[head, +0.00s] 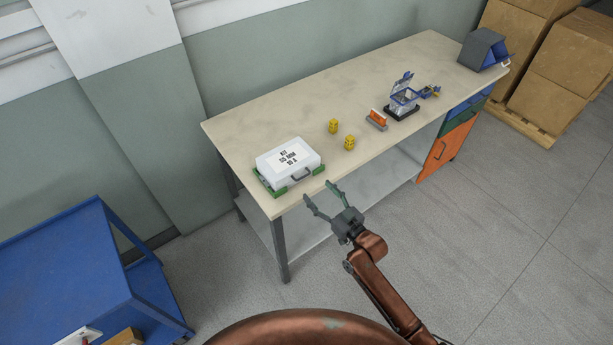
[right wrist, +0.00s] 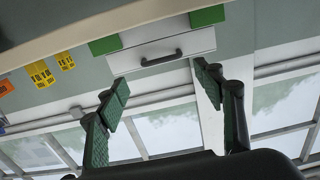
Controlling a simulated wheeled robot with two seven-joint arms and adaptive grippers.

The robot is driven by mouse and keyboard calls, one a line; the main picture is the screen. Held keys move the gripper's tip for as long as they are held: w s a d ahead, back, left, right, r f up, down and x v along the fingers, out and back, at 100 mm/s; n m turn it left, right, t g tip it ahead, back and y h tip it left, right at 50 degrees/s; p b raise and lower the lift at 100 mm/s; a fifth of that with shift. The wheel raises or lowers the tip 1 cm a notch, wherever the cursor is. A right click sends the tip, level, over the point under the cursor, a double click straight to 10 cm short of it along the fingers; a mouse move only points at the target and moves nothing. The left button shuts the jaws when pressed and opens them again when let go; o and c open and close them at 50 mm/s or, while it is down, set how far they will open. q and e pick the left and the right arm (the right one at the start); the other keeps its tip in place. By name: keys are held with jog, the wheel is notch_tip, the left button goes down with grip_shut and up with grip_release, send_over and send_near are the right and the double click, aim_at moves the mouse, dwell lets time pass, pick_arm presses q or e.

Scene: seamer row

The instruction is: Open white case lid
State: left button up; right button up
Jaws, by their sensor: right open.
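The white case (head: 289,161) sits near the left front corner of the workbench, with its lid shut and black lettering on top. Green corner holders (head: 279,192) sit at its base. A dark handle (head: 301,173) is on its front face. The case (right wrist: 188,46) and its handle (right wrist: 161,58) also show in the right wrist view, beyond the fingers. My right gripper (head: 322,196) is open and empty, in front of the bench edge and apart from the case. It also shows in the right wrist view (right wrist: 165,88). My left gripper is not in view.
The workbench (head: 235,125) also carries two yellow items (head: 349,143), an orange item in a grey holder (head: 377,119), a blue-framed device (head: 404,98) and a blue-grey bin (head: 483,49). A blue cart (head: 60,265) stands at left. Cardboard boxes (head: 570,65) are at far right.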

jog(key=x, duration=0.7)
jog(key=shift+w+a+b, duration=0.2)
jog(key=shift+w+b, duration=0.05)
jog(key=shift+b, duration=0.05)
jog(key=shift+c, duration=0.3)
jog(key=c, duration=1.4)
